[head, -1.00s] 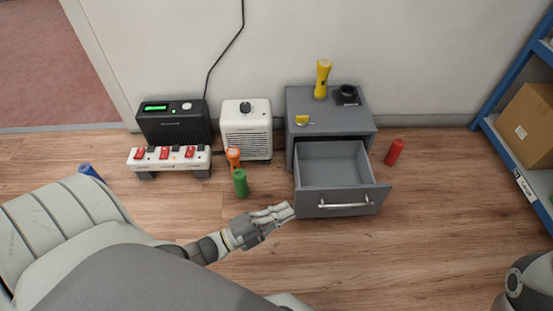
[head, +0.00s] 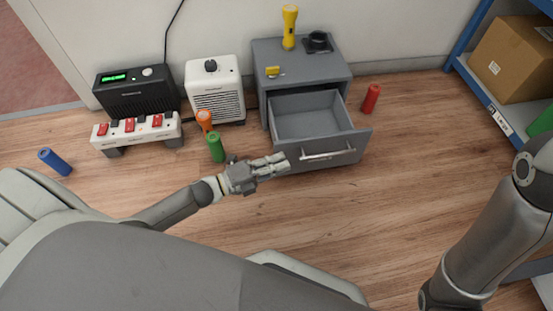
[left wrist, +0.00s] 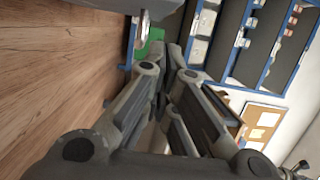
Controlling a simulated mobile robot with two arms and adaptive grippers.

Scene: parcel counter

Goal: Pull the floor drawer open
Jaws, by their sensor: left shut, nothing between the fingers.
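The grey floor drawer (head: 308,124) stands pulled out of its small grey cabinet (head: 300,66), and its inside looks empty. Its front carries a silver bar handle (head: 328,155). My left gripper (head: 284,163) is shut and empty, with its fingertips at the left edge of the drawer front, to the left of the handle; I cannot tell whether they touch. In the left wrist view the closed fingers (left wrist: 172,50) point away, and a pale metal piece, perhaps the handle, shows just beyond them. My right arm comes in at the right, but its gripper is out of view.
A yellow flashlight (head: 290,26) and a black ring-shaped item (head: 318,42) stand on the cabinet. A red cylinder (head: 371,98) stands right of the drawer; green (head: 216,147) and orange (head: 205,121) ones stand left. A blue shelf with a cardboard box (head: 513,58) is at the right.

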